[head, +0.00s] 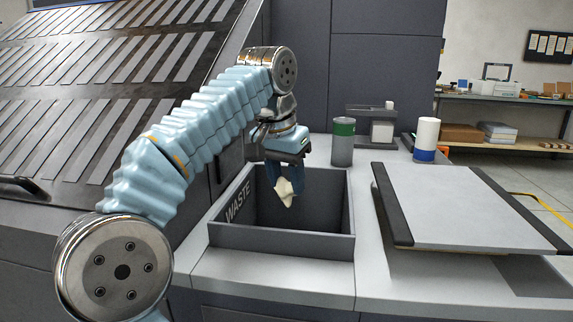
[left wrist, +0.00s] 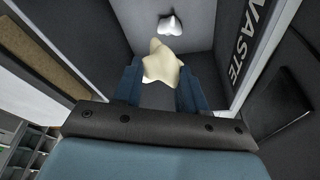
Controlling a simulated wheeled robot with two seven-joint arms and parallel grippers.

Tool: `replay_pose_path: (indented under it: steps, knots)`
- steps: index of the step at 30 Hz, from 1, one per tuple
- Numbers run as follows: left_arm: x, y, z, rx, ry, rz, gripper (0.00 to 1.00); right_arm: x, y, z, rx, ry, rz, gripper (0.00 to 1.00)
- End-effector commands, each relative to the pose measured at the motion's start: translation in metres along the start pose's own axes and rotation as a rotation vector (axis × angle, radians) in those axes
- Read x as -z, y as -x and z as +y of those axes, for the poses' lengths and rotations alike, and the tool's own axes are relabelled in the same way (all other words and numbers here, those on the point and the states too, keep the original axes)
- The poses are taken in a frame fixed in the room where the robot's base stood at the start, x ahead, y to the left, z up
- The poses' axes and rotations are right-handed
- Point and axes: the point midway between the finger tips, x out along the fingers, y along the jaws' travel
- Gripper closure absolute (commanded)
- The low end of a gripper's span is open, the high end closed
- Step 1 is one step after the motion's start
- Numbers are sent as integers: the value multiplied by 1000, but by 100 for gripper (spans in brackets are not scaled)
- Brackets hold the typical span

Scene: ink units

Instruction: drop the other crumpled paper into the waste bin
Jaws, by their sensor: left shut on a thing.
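My left gripper (head: 286,185) is shut on a cream crumpled paper (head: 287,194) and holds it at the mouth of the grey waste bin (head: 285,249). The left wrist view shows the same paper (left wrist: 160,66) between the two blue fingers of the left gripper (left wrist: 160,82). Another crumpled paper, whitish (left wrist: 171,24), lies inside the bin in the left wrist view, apart from the held one. My right gripper is not in view.
A green and grey canister (head: 343,142) stands behind the bin, and a white and blue one (head: 426,139) stands to its right. A flat grey board with black edges (head: 460,200) lies right of the bin. The counter in front of the bin (head: 280,275) is clear.

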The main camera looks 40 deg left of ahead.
Motion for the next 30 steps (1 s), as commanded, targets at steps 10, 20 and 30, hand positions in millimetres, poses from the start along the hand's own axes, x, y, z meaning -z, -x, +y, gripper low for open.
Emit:
replay_pose_path:
  steps: [10, 20, 30]
  knots:
    - [-1, -3, 0, 0, 1, 0, 56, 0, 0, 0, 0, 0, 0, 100]
    - [-1, -3, 0, 0, 1, 0, 29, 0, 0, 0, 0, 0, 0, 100]
    - [0, 22, 0, 0, 1, 4, 29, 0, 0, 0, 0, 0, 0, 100]
